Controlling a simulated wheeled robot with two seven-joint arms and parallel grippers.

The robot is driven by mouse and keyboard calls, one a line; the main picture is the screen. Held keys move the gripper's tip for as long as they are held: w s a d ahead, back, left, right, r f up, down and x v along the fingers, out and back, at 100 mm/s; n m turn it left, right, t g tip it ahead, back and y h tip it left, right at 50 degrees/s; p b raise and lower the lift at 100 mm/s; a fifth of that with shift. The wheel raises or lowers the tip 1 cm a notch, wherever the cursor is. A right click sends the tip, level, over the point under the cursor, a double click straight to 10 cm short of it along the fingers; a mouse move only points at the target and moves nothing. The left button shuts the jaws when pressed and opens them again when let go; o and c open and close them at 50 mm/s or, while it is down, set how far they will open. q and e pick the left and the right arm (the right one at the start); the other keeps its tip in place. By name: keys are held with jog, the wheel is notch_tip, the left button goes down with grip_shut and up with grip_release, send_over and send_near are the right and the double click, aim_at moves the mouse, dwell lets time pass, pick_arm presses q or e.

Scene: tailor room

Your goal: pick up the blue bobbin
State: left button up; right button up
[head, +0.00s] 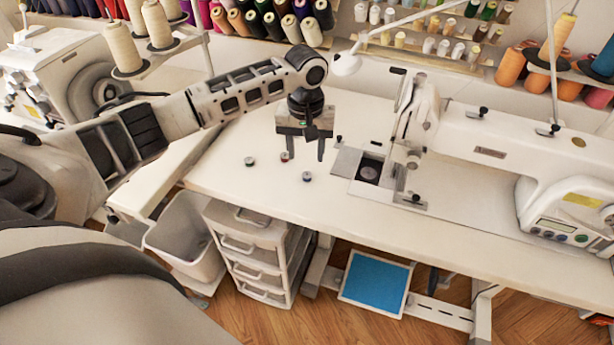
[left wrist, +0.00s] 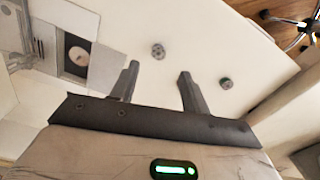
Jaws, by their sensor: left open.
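The blue bobbin (head: 307,176) lies on the white sewing table, nearest the front edge of three small bobbins. A red bobbin (head: 285,157) sits behind it to the left, by my left gripper's left finger. A green bobbin (head: 249,161) is farther left. My left gripper (head: 301,153) points down above the table, open and empty, a little behind the blue bobbin in the picture. In the left wrist view, what looks like the blue bobbin (left wrist: 157,50) lies beyond the fingertips (left wrist: 159,70), colours unclear; another bobbin (left wrist: 225,83) is to the right. My right gripper is out of view.
A sewing machine (head: 480,150) with its needle plate (head: 345,165) stands right of the bobbins. The white table (head: 240,190) is clear around them, with its front edge close by. A drawer unit (head: 250,255) and a bin (head: 185,235) stand below. Thread racks line the back.

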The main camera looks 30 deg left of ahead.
aim_at(307, 177)
pick_arm(q)
jog(key=shift+s+d+f, duration=0.1)
jog(key=shift+f, duration=1.45)
jog(key=shift+d+f, duration=0.1)
jog(key=shift+f, duration=1.45)
grip_shut()
